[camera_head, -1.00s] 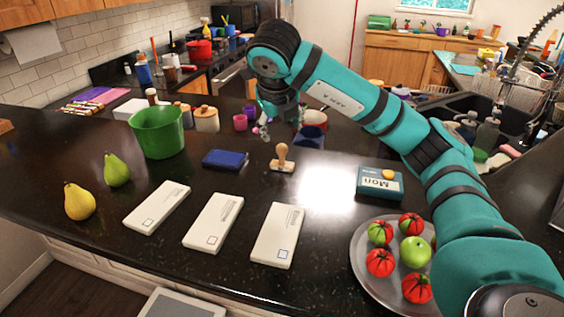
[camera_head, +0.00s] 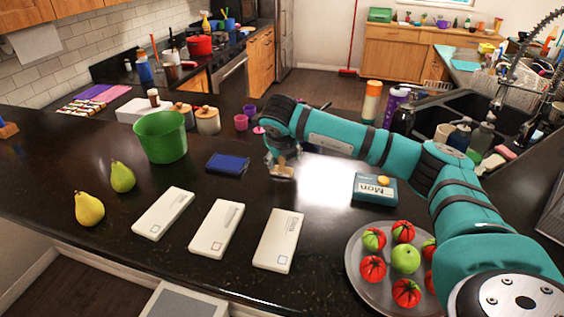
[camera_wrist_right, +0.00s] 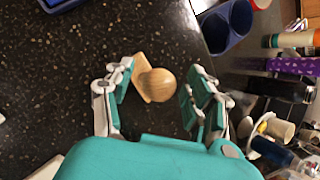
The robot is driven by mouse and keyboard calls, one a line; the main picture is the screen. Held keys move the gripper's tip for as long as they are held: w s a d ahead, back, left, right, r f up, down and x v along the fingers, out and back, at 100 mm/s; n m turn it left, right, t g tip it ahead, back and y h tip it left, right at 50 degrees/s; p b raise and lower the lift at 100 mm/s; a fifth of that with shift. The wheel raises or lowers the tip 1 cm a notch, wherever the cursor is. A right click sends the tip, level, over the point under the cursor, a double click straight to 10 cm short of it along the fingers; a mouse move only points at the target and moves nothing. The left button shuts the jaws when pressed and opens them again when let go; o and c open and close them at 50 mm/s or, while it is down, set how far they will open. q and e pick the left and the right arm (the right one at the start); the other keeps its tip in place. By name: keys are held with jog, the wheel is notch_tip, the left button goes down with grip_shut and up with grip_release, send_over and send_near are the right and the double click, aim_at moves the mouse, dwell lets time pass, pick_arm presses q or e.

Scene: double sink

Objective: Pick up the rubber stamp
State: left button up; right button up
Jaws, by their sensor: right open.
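The rubber stamp (camera_head: 281,171) stands upright on the dark counter, mostly hidden by my right arm in the head view; only part of its wooden base shows. In the right wrist view the stamp (camera_wrist_right: 157,84) shows its round wooden handle top and part of its base between the fingers. My right gripper (camera_wrist_right: 157,93) is open, with one finger on each side of the stamp and a gap to the right finger. The left finger is close to the base; I cannot tell whether it touches. In the head view the right gripper (camera_head: 283,162) is over the stamp. My left gripper is not in view.
A blue ink pad (camera_head: 228,163) lies left of the stamp, and a blue box (camera_head: 375,189) lies right. Three white envelopes (camera_head: 214,229) lie in front.

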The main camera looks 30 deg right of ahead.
jog(key=shift+a, duration=0.15)
jog(key=shift+c, duration=1.2)
jog(key=c, duration=0.9)
jog(key=shift+s, duration=0.1)
grip_shut()
